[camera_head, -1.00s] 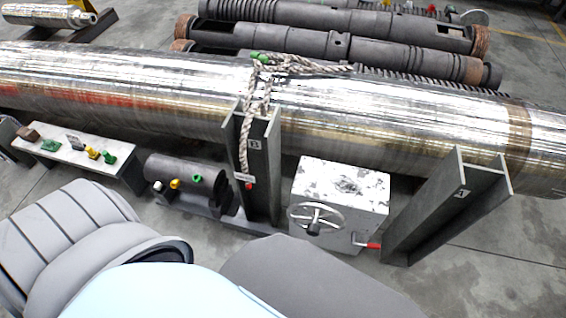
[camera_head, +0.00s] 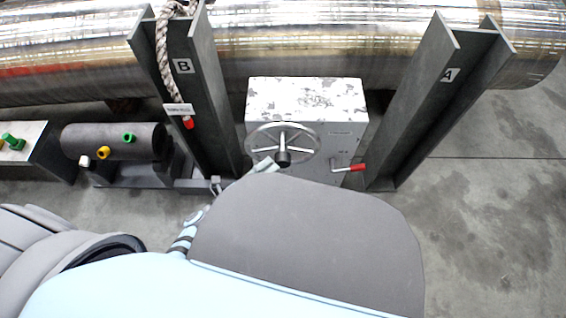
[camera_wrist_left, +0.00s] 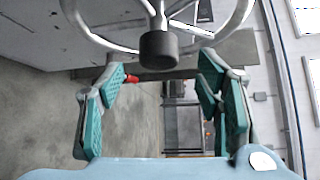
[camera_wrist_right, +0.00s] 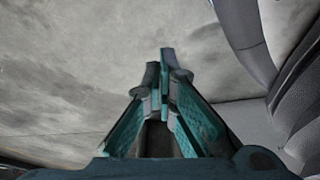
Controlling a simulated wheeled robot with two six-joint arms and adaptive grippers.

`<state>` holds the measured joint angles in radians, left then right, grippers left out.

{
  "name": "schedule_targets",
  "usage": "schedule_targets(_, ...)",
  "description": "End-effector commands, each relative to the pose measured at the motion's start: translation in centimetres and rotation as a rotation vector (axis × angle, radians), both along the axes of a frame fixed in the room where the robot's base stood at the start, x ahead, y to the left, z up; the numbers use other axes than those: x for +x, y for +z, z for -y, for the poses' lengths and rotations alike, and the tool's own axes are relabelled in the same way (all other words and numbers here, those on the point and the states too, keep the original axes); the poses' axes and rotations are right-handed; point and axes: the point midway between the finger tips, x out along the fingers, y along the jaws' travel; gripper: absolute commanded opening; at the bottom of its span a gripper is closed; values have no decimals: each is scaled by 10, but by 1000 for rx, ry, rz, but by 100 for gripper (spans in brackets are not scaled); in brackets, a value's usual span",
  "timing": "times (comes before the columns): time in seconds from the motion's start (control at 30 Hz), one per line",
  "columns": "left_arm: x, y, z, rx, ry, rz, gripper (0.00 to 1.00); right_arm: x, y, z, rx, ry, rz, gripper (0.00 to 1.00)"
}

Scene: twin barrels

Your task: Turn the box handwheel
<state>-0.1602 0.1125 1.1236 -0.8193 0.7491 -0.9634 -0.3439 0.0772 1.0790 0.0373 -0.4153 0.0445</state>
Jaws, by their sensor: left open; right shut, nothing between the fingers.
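The pale, scuffed box (camera_head: 308,97) stands on the floor between two dark steel supports. Its metal handwheel (camera_head: 263,129) has spokes and a dark central knob (camera_head: 284,158). My left gripper (camera_head: 240,174) is at the wheel's lower left, partly hidden by my own body. In the left wrist view my left gripper (camera_wrist_left: 163,68) is open, its teal-padded fingers spread either side of the dark knob (camera_wrist_left: 158,47), with the wheel rim (camera_wrist_left: 100,39) above; contact is unclear. My right gripper (camera_wrist_right: 160,68) is shut and empty over bare floor, outside the head view.
A red-handled lever (camera_head: 350,168) sticks out from the box's lower right front. Support B (camera_head: 197,110) and support A (camera_head: 430,105) flank the box under a large shiny cylinder (camera_head: 310,45). A dark barrel (camera_head: 112,141) lies to the left. Floor is clear at right.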

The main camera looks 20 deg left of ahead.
Motion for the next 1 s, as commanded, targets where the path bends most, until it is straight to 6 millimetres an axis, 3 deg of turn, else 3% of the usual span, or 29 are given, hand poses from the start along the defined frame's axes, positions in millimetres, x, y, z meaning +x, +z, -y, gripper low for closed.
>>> schedule_targets(0.1,28,-6,16,-3,1,1,59,10,3,-2,2,8,0,0)
schedule_targets(0.3,54,-8,31,-2,2,-2,59,20,16,-4,-2,24,-14,0)
schedule_targets(0.63,59,-7,34,-2,2,-4,59,21,20,-5,-3,28,-19,0)
schedule_targets(1.0,58,-7,34,-2,2,-4,0,21,20,-5,-3,28,-18,0)
